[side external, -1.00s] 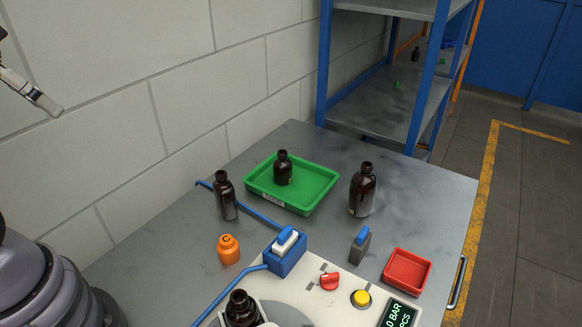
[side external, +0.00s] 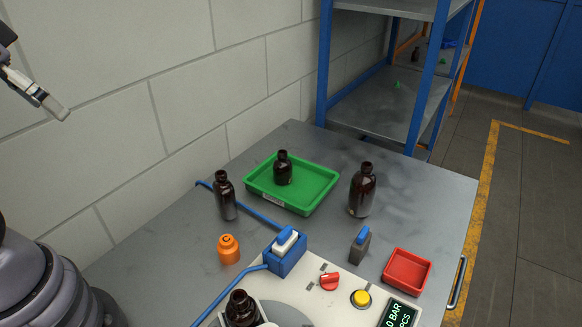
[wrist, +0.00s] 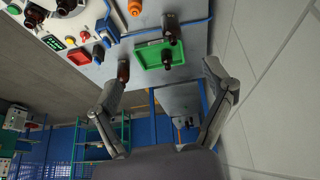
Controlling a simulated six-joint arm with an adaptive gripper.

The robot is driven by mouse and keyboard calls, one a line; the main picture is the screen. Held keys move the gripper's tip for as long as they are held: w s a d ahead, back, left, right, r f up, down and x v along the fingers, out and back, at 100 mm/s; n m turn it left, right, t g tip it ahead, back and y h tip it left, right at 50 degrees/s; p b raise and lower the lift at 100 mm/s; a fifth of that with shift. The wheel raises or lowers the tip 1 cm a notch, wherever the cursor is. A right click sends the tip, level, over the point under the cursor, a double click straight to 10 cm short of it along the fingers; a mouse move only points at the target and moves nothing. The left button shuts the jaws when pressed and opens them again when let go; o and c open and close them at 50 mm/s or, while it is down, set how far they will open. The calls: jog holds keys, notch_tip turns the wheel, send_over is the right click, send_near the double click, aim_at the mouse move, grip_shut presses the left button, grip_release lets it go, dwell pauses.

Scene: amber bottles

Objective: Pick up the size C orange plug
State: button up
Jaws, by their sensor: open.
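The orange plug (side external: 228,249), marked C, stands upright on the grey table in the side view. It is left of the blue block with a white top. In the wrist view the orange plug (wrist: 135,8) shows at the top edge, partly cut off. My gripper (wrist: 164,80) is open and empty in the wrist view, its two fingers spread wide. In the side view only part of it (side external: 52,106) shows at the upper left, high above the table and well away from the plug.
A brown bottle (side external: 225,196) stands behind the plug. A green tray (side external: 318,203) holds another bottle (side external: 283,168); a third bottle (side external: 362,190) stands right of it. The blue block (side external: 286,262) and its blue hose are close by. A wall (side external: 110,110) runs along the left.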

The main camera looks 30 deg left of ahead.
jog(key=w+d+f+n+g+h, duration=0.4)
jog(key=w+d+f+g+h, duration=0.1)
jog(key=d+f+g+h, duration=0.25)
jog(key=n+t+h, duration=0.6)
jog(key=n+t, duration=0.1)
jog(key=n, duration=0.8)
send_over(228, 249)
jog(key=a, duration=0.3)
notch_tip(228, 249, down, 21)
jog(key=f+n+t, duration=0.1)
jog(key=f, duration=0.2)
jog(key=s+a+f+n+t+y, duration=0.1)
jog(key=f+n, duration=0.1)
jog(key=f, duration=0.1)
jog(key=a+f+n+t+y, duration=0.1)
jog(key=f+n, duration=0.1)
jog(key=f, duration=0.1)
jog(key=shift+s+y, duration=0.25)
jog(key=shift+d+f+n, duration=0.1)
jog(key=shift+f+n, duration=0.2)
jog(key=shift+f, duration=0.05)
jog(key=shift+x, duration=2.35)
jog(key=c, duration=1.3)
